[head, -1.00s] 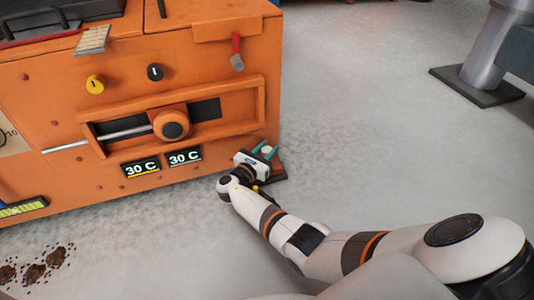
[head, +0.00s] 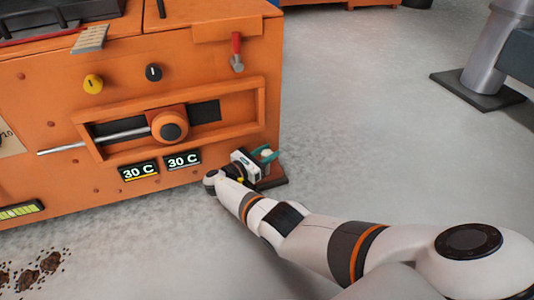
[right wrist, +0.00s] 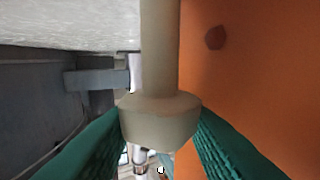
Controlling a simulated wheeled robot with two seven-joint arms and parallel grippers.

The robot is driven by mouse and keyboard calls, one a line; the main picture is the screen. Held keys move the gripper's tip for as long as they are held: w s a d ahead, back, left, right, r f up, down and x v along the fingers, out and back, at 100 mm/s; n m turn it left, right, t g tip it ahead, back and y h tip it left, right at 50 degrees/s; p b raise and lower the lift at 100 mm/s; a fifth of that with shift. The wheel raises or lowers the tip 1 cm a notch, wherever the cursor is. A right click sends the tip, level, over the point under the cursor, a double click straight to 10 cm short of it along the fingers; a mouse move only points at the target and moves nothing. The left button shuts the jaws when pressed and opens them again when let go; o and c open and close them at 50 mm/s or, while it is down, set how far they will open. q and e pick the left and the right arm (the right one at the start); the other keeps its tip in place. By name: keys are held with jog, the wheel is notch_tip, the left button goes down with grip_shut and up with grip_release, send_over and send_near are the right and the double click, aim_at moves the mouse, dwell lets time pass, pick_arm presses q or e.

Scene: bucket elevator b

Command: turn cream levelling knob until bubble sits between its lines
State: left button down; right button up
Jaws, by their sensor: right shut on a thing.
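The cream knob (right wrist: 160,122) fills the middle of the right wrist view, below a cream post. The teal fingers of my right gripper (right wrist: 160,138) lie on both sides of it, shut on it. In the head view my right gripper (head: 266,156) is at the lower right corner of the orange machine (head: 60,100), and its hand hides most of the knob. A yellow-green level vial (head: 20,210) shows at the left edge of the head view. Its bubble and lines are too small to read. My left gripper is not in view.
A dark foot plate (head: 272,182) lies beside the gripper. Two displays (head: 182,160) read 30 C. Dark crumbs (head: 30,272) lie on the floor at left.

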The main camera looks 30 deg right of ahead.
jog(key=o, duration=0.9)
jog(key=shift+o, duration=0.2)
jog(key=shift+t, duration=0.3)
